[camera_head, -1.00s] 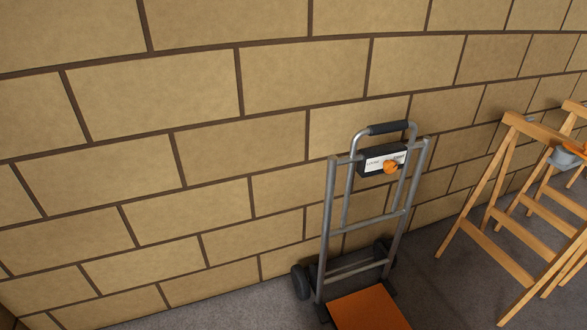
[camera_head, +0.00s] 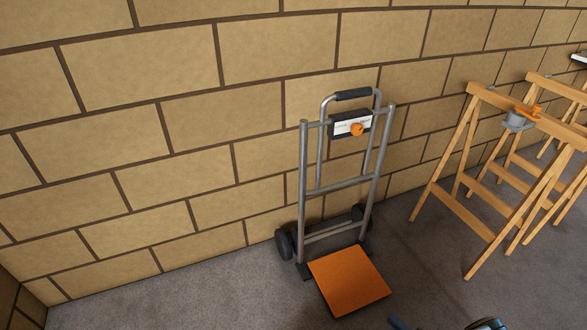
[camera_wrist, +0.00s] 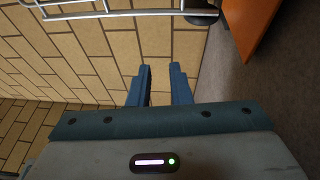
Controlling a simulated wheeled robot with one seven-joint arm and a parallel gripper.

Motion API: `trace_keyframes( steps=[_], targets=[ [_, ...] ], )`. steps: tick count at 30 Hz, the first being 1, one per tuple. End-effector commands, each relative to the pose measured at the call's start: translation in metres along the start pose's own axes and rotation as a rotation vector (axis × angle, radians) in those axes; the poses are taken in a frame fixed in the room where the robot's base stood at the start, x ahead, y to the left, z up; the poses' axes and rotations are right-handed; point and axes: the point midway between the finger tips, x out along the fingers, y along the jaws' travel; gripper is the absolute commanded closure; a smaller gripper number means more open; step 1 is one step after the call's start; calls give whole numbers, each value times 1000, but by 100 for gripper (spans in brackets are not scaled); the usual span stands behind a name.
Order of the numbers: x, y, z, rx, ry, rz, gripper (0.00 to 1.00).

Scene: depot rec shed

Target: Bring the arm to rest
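My gripper (camera_wrist: 160,84) shows in the wrist view, with its two blue fingers apart and nothing between them. In the head view only small blue and dark parts, likely of my arm, show at the bottom edge; the fingertips cannot be made out there. The task names no other object. A grey hand truck (camera_head: 341,187) with an orange toe plate (camera_head: 348,280) stands upright against the brick wall. In the wrist view its orange plate (camera_wrist: 245,22) and metal tubes (camera_wrist: 110,14) show at the top, apart from the fingers.
The hand truck carries a dark box with an orange knob (camera_head: 357,129) near its handle. Wooden sawhorses (camera_head: 470,215) stand at the right, with a grey and orange tool (camera_head: 520,119) on top. The brick wall (camera_head: 110,150) fills the back. Grey floor (camera_head: 180,300) is clear at the lower left.

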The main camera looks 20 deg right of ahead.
Motion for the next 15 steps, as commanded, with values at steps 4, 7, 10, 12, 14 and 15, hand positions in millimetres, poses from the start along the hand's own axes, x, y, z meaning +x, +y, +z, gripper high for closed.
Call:
trace_keyframes(
  steps=[4, 7, 10, 12, 14, 15],
  targets=[
    [6, 24, 11, -55, 61, -29, 82],
    [16, 41, 17, -97, 117, -46, 82],
    [28, 61, 24, -149, 185, -65, 82],
    [38, 78, 29, -192, 241, -79, 82],
    [49, 97, 33, -238, 300, -90, 82],
    [58, 111, 37, -276, 346, -100, 82]
  ],
)
